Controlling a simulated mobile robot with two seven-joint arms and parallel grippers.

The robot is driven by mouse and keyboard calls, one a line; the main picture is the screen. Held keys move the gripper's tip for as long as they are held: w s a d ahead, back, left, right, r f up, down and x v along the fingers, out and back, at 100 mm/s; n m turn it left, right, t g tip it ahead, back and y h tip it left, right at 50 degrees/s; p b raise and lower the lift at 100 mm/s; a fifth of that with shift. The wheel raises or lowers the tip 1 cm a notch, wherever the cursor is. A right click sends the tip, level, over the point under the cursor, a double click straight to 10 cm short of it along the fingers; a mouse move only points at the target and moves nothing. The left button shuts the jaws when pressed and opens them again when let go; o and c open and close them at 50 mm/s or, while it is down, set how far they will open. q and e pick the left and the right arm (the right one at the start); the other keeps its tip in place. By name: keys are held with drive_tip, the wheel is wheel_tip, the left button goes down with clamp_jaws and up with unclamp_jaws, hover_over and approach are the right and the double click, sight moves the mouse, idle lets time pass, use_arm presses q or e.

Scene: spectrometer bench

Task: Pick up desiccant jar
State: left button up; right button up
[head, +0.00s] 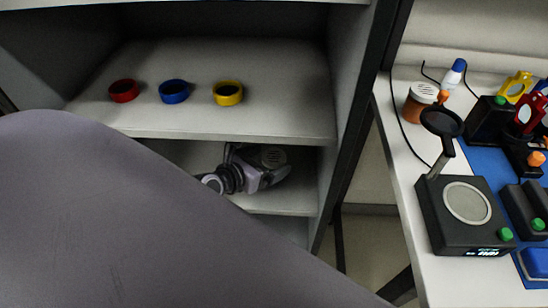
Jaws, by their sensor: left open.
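My left gripper (270,172) reaches into the shaded lower shelf compartment, and its jaws are open. A round, pale slotted top (273,156), which looks like the lid of a jar, shows at the jaws. The gripper hides most of what is below this lid, and I cannot tell whether they touch. Another jar (418,101), orange-brown with a white perforated lid, stands upright on the white bench at the right, far from the gripper. My right gripper is not in view.
The bench holds a black device (434,222) and several instruments. My grey arm covers the lower left.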

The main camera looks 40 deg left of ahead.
sight(276, 155)
use_arm(q)
drive_tip(key=shift+b+x, duration=0.3)
drive_tip(key=shift+x, duration=2)
drive_tip(key=c, duration=1.1)
drive_tip(key=shift+r, duration=0.15)
drive_tip(key=shift+r, duration=0.3)
drive_tip(key=r, duration=0.1)
drive_tip(key=s+r+p, duration=0.1)
drive_tip(key=shift+r, duration=0.3)
drive_tip(key=s+a+b, duration=0.1)
drive_tip(key=s+a, duration=0.1)
drive_tip(key=s, duration=1.5)
